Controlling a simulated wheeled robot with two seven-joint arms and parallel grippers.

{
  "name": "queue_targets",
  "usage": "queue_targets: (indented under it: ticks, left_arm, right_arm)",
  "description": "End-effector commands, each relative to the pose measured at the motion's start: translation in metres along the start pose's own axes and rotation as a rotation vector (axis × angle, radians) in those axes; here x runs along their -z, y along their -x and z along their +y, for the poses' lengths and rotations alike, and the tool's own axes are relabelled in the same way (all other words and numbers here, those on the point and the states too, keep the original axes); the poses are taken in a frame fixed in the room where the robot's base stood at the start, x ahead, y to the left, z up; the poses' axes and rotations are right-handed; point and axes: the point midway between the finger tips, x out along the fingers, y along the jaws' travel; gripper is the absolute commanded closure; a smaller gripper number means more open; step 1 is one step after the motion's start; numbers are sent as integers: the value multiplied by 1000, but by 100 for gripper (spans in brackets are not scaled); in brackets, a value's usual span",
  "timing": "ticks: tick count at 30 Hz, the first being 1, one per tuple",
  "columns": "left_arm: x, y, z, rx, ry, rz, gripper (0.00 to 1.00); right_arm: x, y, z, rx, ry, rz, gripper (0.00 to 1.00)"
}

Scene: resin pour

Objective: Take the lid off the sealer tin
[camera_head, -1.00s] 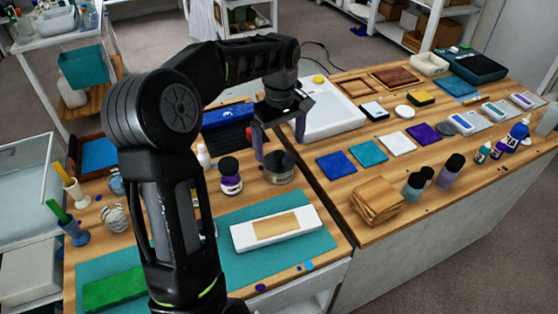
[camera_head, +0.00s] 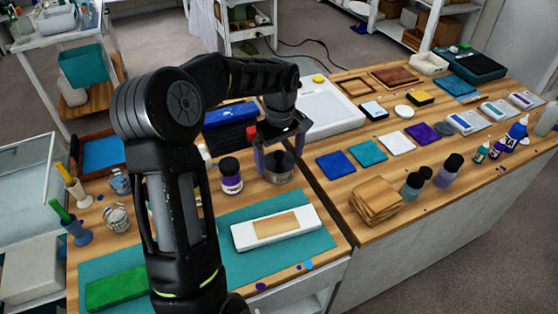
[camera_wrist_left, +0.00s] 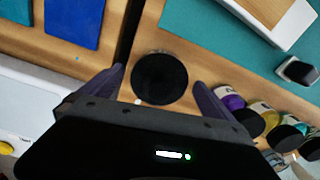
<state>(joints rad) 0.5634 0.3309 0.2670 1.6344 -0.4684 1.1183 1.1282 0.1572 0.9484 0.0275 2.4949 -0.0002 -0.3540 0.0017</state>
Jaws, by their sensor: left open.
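The sealer tin, which I take to be the squat tin with a dark round lid (camera_head: 280,168), stands on the left wooden bench near its right edge. In the left wrist view its black lid (camera_wrist_left: 159,79) appears round and seated, between my fingers. My left gripper (camera_head: 279,156) is above the tin, pointing down. Its open fingers (camera_wrist_left: 158,77) lie to either side of the lid, with a gap visible on both sides in the wrist view. The tin's body is partly hidden by a finger in the head view. My right gripper is not in view.
A dark-capped jar (camera_head: 231,176) with a purple label stands just left of the tin. A teal mat (camera_head: 318,238) with a white block (camera_head: 252,235) lies in front. Coloured tiles (camera_head: 336,164) lie to the right, across a gap between benches.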

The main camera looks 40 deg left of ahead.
Motion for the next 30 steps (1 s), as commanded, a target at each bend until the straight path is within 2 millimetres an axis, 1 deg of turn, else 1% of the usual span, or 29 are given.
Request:
queue_targets:
  ticks: [2,5,24,25,30]
  left_arm:
    - [0,0,0,0,0,0,0]
    - [0,0,0,0,0,0,7]
    - [0,0,0,0,0,0,59]
    - [0,0,0,0,0,0,60]
    - [0,0,0,0,0,0,61]
  right_arm:
    - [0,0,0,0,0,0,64]
    - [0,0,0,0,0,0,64]
    - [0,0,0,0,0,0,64]
    - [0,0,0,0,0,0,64]
    - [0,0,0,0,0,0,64]
